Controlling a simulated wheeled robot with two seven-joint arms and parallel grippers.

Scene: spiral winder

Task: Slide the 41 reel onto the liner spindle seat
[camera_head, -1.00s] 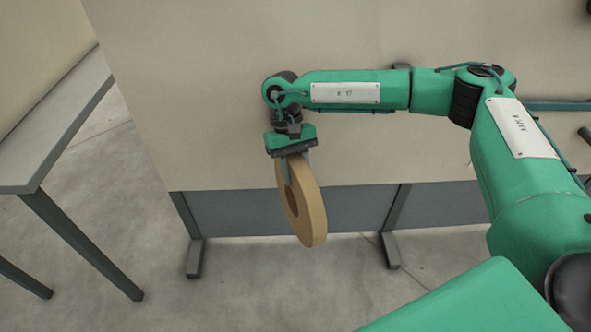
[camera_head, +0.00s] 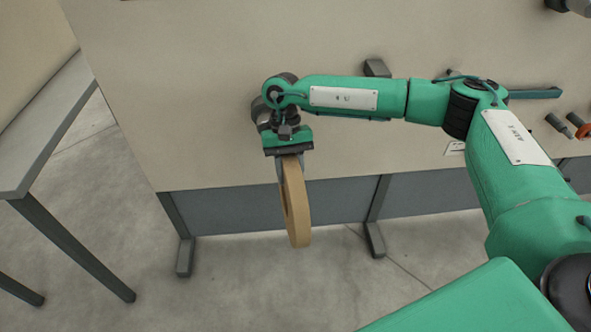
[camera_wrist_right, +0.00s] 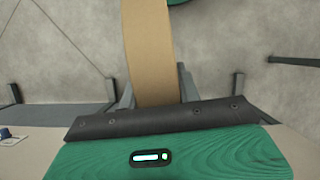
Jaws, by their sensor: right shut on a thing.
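A tan ring-shaped reel (camera_head: 296,205) hangs upright below my right gripper (camera_head: 290,165) in the head view, seen nearly edge-on. My right gripper is shut on its upper rim. In the right wrist view the reel (camera_wrist_right: 150,50) shows as a tan band running up from between the fingers of the right gripper (camera_wrist_right: 155,95). No number can be read on the reel. Short dark pegs (camera_head: 560,125) stick out of the beige panel at the right; I cannot tell whether one is the liner spindle seat. My left gripper is not in view.
A beige panel (camera_head: 220,90) stands behind my right arm, with a grey lower band and metal feet (camera_head: 185,258). An orange-ringed part (camera_head: 584,131) sits at the right edge. A grey table (camera_head: 45,130) stands at the left. Bare concrete floor lies below the reel.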

